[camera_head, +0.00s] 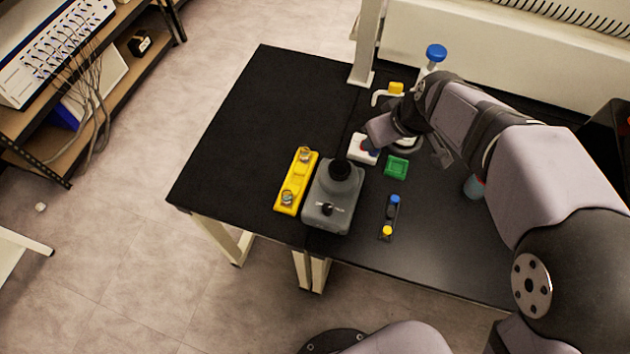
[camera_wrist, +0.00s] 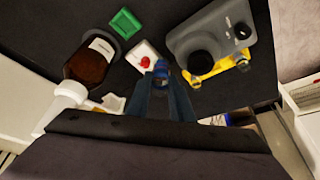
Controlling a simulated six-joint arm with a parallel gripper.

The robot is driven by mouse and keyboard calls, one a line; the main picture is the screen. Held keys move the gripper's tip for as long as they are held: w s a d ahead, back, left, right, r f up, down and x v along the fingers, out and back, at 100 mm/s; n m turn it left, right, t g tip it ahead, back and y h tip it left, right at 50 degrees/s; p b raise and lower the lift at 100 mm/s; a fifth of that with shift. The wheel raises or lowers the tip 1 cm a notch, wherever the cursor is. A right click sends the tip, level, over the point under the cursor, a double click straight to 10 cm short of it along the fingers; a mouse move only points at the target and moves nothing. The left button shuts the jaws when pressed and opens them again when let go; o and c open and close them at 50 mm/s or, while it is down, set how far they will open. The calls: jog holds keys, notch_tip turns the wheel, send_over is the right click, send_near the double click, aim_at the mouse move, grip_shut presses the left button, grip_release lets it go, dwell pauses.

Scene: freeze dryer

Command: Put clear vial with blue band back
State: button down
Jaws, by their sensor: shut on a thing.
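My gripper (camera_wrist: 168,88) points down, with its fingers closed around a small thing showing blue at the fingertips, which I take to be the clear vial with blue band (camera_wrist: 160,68). Its clear body is mostly hidden by the fingers. It is beside or above a white block (camera_wrist: 140,52) with a red spot. In the head view, the white block (camera_head: 356,151) is partly covered by my arm's end. A yellow rack (camera_head: 281,206) holds two clear vials and stands left of the grey mixer; the yellow rack (camera_wrist: 226,66) also shows in the wrist view.
The grey mixer (camera_head: 325,216) with a black top stands close by. A green block (camera_head: 396,167), a small dark holder (camera_head: 390,217) with blue and yellow caps, and a brown bottle (camera_wrist: 88,66) are near. The table's left part is clear.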

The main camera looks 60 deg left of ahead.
jog(key=s+a+f+n+g+b, duration=0.15)
jog(key=s+a, duration=0.25)
jog(key=s, duration=0.4)
jog(key=s+a+f+n, duration=0.15)
jog(key=s+a, duration=0.25)
jog(key=s, duration=0.4)
jog(key=shift+f+p, duration=1.3)
jog(key=shift+f, duration=3.45)
jog(key=shift+f, duration=0.1)
jog(key=shift+f, duration=0.15)
jog(key=c, duration=1.6)
grip_release()
jog(key=shift+o, duration=0.2)
jog(key=shift+r, duration=0.25)
